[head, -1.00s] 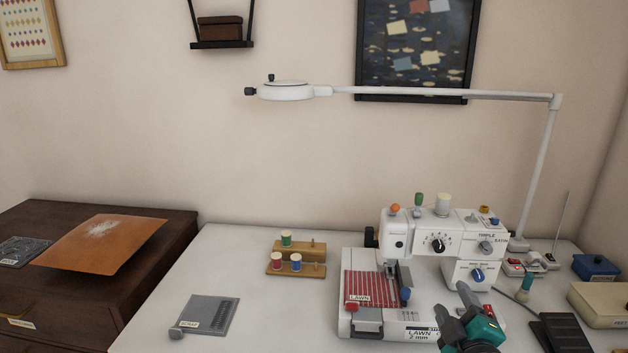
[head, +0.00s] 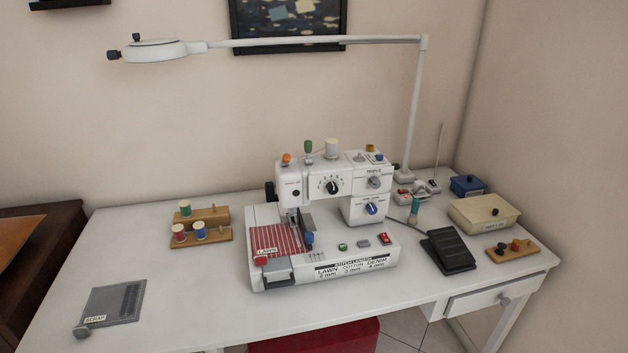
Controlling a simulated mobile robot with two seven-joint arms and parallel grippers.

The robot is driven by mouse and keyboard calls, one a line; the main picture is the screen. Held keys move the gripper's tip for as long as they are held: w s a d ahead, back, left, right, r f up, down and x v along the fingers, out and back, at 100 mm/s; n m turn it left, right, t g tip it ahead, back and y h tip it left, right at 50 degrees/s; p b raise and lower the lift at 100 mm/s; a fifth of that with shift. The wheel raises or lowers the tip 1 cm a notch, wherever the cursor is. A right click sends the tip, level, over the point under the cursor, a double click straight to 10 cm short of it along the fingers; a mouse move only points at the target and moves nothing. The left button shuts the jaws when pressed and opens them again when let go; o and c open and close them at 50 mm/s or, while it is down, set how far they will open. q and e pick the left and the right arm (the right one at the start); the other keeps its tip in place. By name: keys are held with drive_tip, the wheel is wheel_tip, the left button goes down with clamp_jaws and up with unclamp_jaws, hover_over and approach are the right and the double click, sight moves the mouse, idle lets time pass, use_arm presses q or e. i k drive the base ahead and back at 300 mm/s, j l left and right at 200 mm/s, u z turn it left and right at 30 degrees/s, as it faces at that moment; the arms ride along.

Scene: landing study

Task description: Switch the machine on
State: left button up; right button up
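The white sewing machine (head: 336,208) stands upright on the white table (head: 200,310). Its base carries a red switch (head: 385,238) at the right, a grey button (head: 363,242) and a green button (head: 342,247). Whether the red switch is on or off I cannot tell. The machine's front has a black dial (head: 333,187) and a blue knob (head: 372,208). Red striped cloth (head: 277,233) lies on the left of the base, under the needle area. Neither of my grippers is in view.
A black pedal (head: 447,250) lies right of the machine, near a lidded cream box (head: 484,213). A spool rack (head: 203,234) and a grey scrap plate (head: 112,303) are at the left. A white lamp (head: 414,110) arches above. The table's front left is mostly clear.

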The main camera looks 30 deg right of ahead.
sight(385, 237)
drive_tip(key=z, duration=1.3)
